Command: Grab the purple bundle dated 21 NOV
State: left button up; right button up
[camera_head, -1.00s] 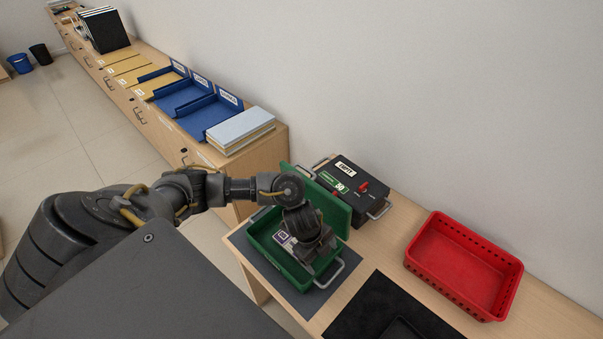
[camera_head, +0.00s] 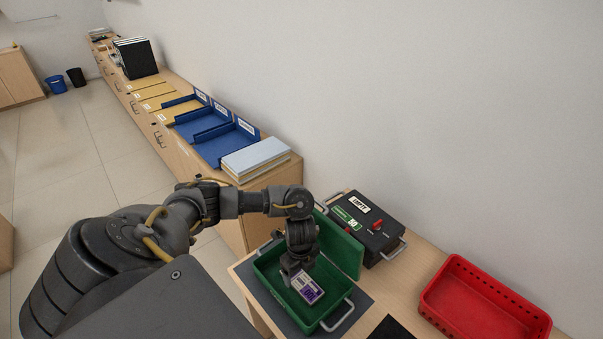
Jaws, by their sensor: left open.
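A bundle with a white and purple top (camera_head: 308,288) lies in the open green box (camera_head: 269,268) on the counter. Its date is too small to read. My left gripper (camera_head: 296,275) points down into the box, at the upper left end of the bundle. It is open, and its fingers are partly hidden by the wrist, so I cannot tell whether they touch the bundle. The green lid (camera_head: 340,247) stands raised at the back of the box. My right gripper is not in view.
A black box labelled EMPTY (camera_head: 368,226) stands behind the green lid. A red perforated tray (camera_head: 480,303) is to the right. Blue trays (camera_head: 228,142) and a stack of books or folders (camera_head: 256,159) line the far counter. A grey mat lies under the green box.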

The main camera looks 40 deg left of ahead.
aim_at(301, 281)
pick_arm(q)
jog(key=shift+w+f+b, duration=0.15)
jog(key=shift+f+b, duration=0.2)
jog(key=shift+f, duration=2.2)
jog(key=shift+d, duration=0.1)
jog(key=c, duration=1.1)
jog(key=shift+r, duration=0.1)
